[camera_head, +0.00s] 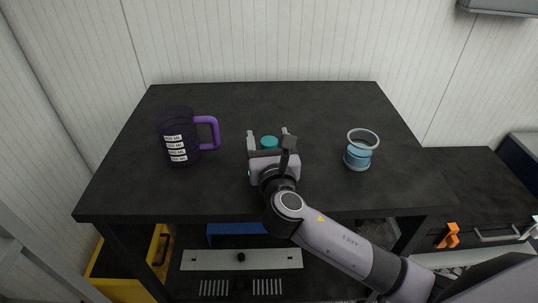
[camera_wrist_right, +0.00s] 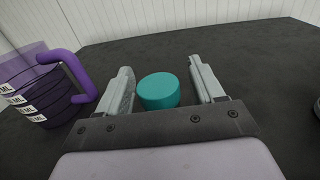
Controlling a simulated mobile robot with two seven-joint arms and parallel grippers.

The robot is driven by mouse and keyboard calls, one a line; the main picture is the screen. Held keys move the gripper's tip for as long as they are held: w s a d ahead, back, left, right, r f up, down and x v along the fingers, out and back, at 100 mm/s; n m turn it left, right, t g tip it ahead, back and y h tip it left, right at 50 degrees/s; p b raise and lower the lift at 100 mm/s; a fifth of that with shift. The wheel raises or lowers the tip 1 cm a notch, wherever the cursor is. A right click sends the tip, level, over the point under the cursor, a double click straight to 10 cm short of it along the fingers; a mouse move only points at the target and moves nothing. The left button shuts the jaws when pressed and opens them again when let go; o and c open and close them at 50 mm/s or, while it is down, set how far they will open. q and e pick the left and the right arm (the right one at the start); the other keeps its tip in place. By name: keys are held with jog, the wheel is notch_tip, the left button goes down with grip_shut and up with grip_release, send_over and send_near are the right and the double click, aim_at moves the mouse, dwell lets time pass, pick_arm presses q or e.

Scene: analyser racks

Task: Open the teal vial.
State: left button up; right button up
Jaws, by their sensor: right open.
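The teal vial (camera_head: 269,142) stands on the dark table, and mostly its round teal top shows. In the right wrist view the teal vial (camera_wrist_right: 159,91) sits between the two fingers, with a gap on both sides, wider on the right. My right gripper (camera_head: 267,137) is open around it, and its fingers also show in the right wrist view (camera_wrist_right: 163,82). The vial's lower part is hidden behind the gripper body. My left gripper is in neither view.
A dark purple measuring cup (camera_head: 178,140) with a purple handle and white labels stands left on the table (camera_head: 300,100); the cup also shows in the wrist view (camera_wrist_right: 40,92). A blue, clear-rimmed jar (camera_head: 361,150) stands right. The back of the table is clear.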

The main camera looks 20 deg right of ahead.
jog(key=shift+w, duration=0.2)
jog(key=c, duration=1.1)
jog(key=shift+o, duration=0.2)
jog(key=shift+r, duration=0.1)
notch_tip(320, 180, up, 20)
jog(key=p, duration=0.4)
